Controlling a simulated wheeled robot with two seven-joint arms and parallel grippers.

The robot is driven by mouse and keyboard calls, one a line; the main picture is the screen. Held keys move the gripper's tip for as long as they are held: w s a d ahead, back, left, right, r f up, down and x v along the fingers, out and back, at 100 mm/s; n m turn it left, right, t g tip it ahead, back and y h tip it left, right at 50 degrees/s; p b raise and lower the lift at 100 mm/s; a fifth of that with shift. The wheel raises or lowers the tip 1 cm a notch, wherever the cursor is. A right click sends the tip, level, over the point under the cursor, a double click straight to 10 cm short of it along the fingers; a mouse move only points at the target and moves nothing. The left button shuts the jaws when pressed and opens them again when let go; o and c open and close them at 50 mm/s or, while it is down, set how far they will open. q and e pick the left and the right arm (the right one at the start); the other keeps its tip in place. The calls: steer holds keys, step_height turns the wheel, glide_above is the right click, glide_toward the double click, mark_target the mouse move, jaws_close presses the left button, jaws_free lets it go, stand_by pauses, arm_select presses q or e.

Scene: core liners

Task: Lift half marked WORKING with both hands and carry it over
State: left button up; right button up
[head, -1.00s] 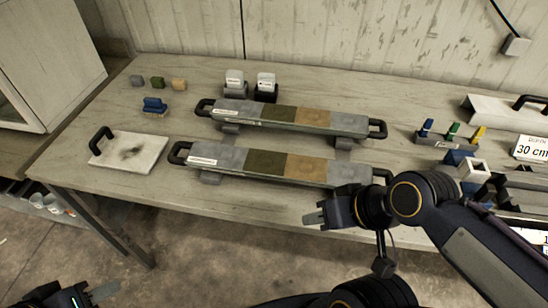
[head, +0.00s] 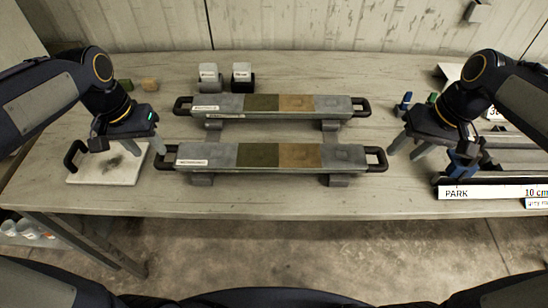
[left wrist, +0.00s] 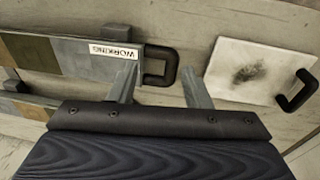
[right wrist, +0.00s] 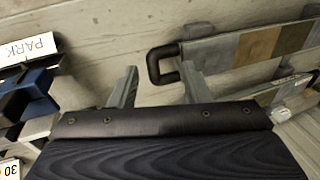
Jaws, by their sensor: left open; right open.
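The half marked WORKING is the nearer long half (head: 257,166), with grey, olive and tan sections, lying on supports. Its label (left wrist: 113,50) reads WORKING in the left wrist view. It has a black left handle (left wrist: 172,70) and a black right handle (right wrist: 153,64). My left gripper (head: 132,149) is open above the left end, its fingers either side of the handle in the left wrist view. Neither holds anything.
A second, similar half (head: 278,115) lies parallel behind it. A stained white board (head: 92,172) with a black handle is at left. Blocks on stands (head: 241,77) are at the back. A rack labelled PARK (head: 480,192) stands at right. The table's front edge is clear.

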arm_select(q)
steer(key=g+y, duration=0.1)
glide_above(159, 156)
steer(key=shift+w+a+f, duration=0.1)
steer(key=shift+w+f, duration=0.25)
steer(key=shift+f, duration=0.4)
arm_select(e)
steer(key=g, duration=0.1)
glide_above(385, 158)
steer(key=d, duration=0.2)
steer(key=f, duration=0.2)
steer(key=shift+s+a+r+h, duration=0.1)
steer(key=shift+a+r+h, duration=0.1)
steer(key=shift+r+h, duration=0.15)
arm_select(q)
steer(key=shift+s, duration=0.1)
arm_select(e)
steer(key=shift+f, duration=0.1)
arm_select(q)
steer(key=shift+f, duration=3.95)
arm_select(e)
steer(key=shift+x, duration=3.9)
arm_select(q)
jaws_close()
arm_select(e)
jaws_close()
arm_select(q)
steer(key=shift+r, duration=0.15)
